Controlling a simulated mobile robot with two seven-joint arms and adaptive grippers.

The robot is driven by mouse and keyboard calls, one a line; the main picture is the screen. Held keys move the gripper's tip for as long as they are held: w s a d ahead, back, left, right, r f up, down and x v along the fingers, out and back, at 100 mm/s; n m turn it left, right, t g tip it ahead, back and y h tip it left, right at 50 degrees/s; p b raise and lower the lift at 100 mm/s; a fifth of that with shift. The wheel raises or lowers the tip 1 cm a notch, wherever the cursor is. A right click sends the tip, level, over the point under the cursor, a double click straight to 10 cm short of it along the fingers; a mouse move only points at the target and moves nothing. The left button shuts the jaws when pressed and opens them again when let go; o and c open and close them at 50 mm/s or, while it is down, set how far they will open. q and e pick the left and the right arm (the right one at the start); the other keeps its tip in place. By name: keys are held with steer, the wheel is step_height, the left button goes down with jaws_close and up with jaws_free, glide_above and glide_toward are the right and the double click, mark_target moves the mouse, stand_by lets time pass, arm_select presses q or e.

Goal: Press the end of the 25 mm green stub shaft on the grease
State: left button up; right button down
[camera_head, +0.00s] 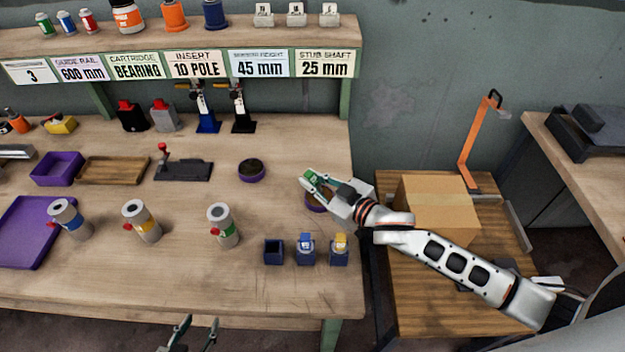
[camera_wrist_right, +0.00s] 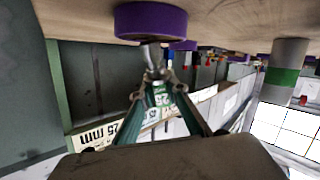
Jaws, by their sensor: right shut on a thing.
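The green stub shaft (camera_head: 310,175), marked 25, is held in my right gripper (camera_head: 316,182). In the right wrist view, the green fingers close on the shaft (camera_wrist_right: 160,96), and its silver end points to a purple round dish (camera_wrist_right: 150,22). That dish (camera_head: 316,205) is partly hidden under the gripper in the head view, so its contents are hidden. I cannot tell whether the shaft end touches it. A second purple dish (camera_head: 251,172) with dark content stands to the left. My left gripper (camera_head: 194,338) is open and empty at the bottom edge.
Three blue holders (camera_head: 274,252) stand at the front; the left one is empty, the others hold blue (camera_head: 306,243) and yellow (camera_head: 341,242) stub shafts. A green-banded cylinder (camera_head: 223,227) stands left of them. A cardboard box (camera_head: 437,208) is right of the bench.

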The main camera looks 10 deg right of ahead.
stand_by(0.4)
steer(key=shift+r+p, duration=0.45)
steer(key=shift+r, duration=3.1)
step_height(320, 180, up, 7)
steer(key=s+d+m+t+h, duration=0.2)
steer(key=s+d+m+h, duration=0.4)
steer(key=s+d, duration=0.6)
steer(key=shift+s+d+f+h, duration=0.25)
steer(key=shift+d+f+h, duration=0.1)
steer(key=shift+d+h, duration=0.75)
